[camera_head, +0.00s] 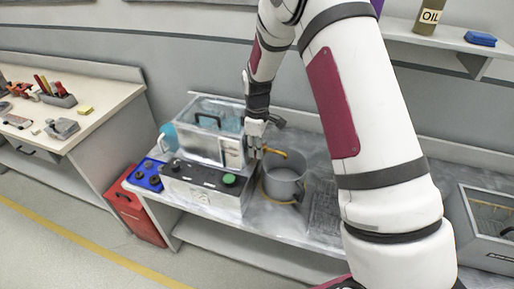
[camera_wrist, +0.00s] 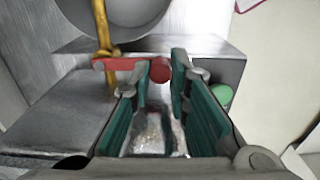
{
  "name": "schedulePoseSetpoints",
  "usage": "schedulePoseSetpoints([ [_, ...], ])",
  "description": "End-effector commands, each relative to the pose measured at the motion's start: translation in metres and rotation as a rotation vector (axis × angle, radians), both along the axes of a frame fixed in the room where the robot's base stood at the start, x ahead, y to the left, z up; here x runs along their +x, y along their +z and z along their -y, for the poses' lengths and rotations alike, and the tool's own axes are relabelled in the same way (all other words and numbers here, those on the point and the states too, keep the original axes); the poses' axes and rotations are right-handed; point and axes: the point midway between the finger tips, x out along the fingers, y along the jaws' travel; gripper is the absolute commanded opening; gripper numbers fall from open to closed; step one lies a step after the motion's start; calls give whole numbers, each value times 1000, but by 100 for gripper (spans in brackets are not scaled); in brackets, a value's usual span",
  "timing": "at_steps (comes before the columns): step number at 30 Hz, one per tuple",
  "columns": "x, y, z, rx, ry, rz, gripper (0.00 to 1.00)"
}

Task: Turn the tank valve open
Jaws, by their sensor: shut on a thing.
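The tank (camera_head: 205,145) is a clear-walled box with a dark handle, standing on the bench in the head view. A brass spout (camera_head: 275,153) reaches from its right side over a grey pot (camera_head: 283,187). In the wrist view the valve is a red lever (camera_wrist: 118,64) with a rounded end, lying crosswise by the brass pipe (camera_wrist: 102,25). My gripper (camera_wrist: 161,72) has its teal fingers on either side of the lever's rounded end and is shut on it. In the head view my gripper (camera_head: 256,141) is at the tank's right side and hides the valve.
A grey control box with a green button (camera_head: 229,180) stands in front of the tank. A blue box with dark knobs (camera_head: 146,175) is to its left. A red case (camera_head: 133,217) is on the floor. A grey open bin (camera_head: 485,225) is at the right.

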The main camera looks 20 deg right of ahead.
Motion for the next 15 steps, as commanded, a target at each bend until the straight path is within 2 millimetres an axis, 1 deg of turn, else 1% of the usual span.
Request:
schedulePoseSetpoints([
  [8, -4, 0, 7, 1, 111, -1, 0],
  [15, -9, 0, 19, 1, 311, 0, 0],
])
